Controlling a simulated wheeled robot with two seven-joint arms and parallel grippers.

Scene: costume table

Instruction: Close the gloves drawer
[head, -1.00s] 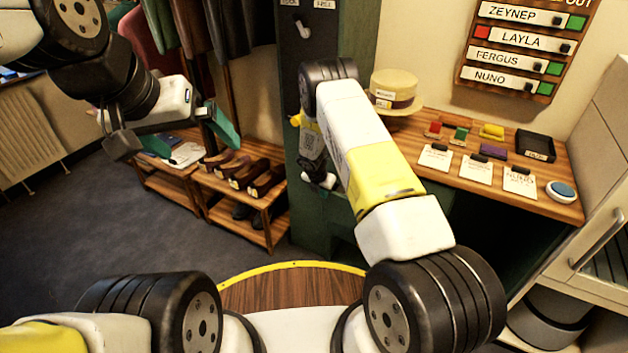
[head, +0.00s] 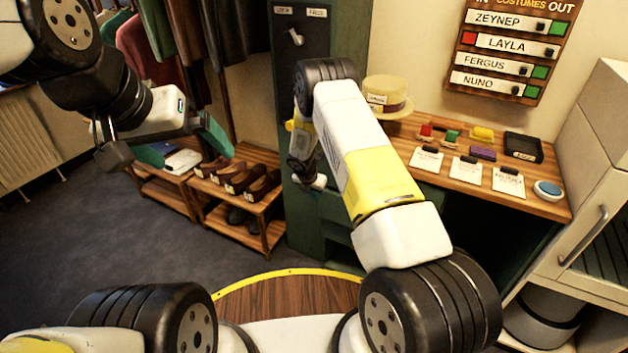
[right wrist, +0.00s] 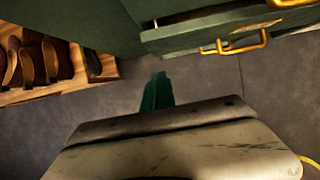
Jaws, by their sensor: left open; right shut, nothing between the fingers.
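Green drawers stand under the wooden counter, mostly behind my right arm in the head view; part of a drawer front (head: 338,236) shows. In the right wrist view a green drawer front (right wrist: 195,36) has a yellow handle (right wrist: 240,44), and a second yellow handle shows at the top edge. I cannot read which is the gloves drawer, or tell how far any is out. My right gripper (right wrist: 157,88) is shut and empty, its green fingertips below the drawer front and apart from the handle in that picture. My left gripper (head: 165,146) is open and empty, in the air at the left.
The counter (head: 420,128) holds a straw hat (head: 386,96), cards, small coloured blocks, a black tray (head: 524,147) and a blue button. A shoe rack (head: 262,212) stands left of the green cabinet. A white cabinet (head: 590,215) stands at the right. Floor at the left is clear.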

